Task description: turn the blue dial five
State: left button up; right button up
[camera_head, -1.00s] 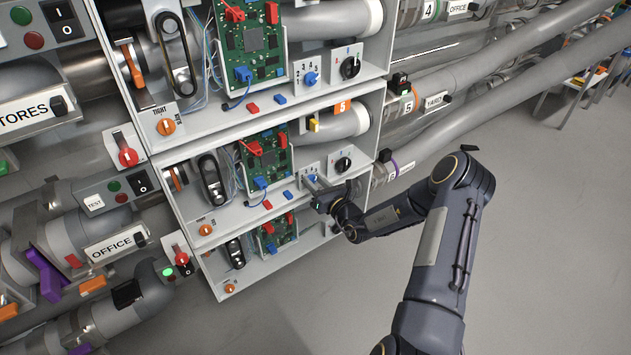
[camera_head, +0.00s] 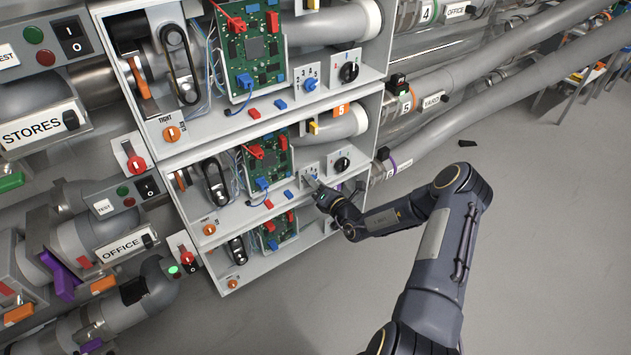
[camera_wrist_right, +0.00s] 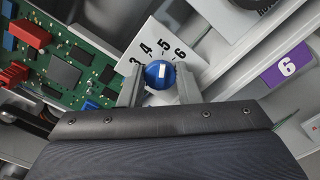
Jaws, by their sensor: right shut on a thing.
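The blue dial (camera_wrist_right: 158,74) sits on a white plate (camera_wrist_right: 150,50) marked 3, 4, 5 and 6 in the right wrist view. A white mark shows on its face; I cannot tell exactly which number it points to. My right gripper (camera_wrist_right: 160,85) has one finger on each side of the dial and is shut on it. In the head view my right gripper (camera_head: 314,183) is at the dial plate of the middle panel row and largely hides this dial. My left gripper is not in view.
A black dial (camera_head: 342,164) is just right of the gripper. Another blue dial (camera_head: 310,84) is on the row above. Green circuit boards (camera_head: 265,163) stand to the left. A purple label with 6 (camera_wrist_right: 287,65) is on the right. Open floor (camera_head: 540,250) lies right.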

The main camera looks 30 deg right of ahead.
dwell(0.4)
jog(key=o, duration=1)
jog(key=shift+s, duration=0.1)
jog(key=s, duration=0.2)
jog(key=s+p, duration=0.1)
jog(key=s, duration=0.4)
jog(key=shift+s+d, duration=0.3)
jog(key=shift+s, duration=0.05)
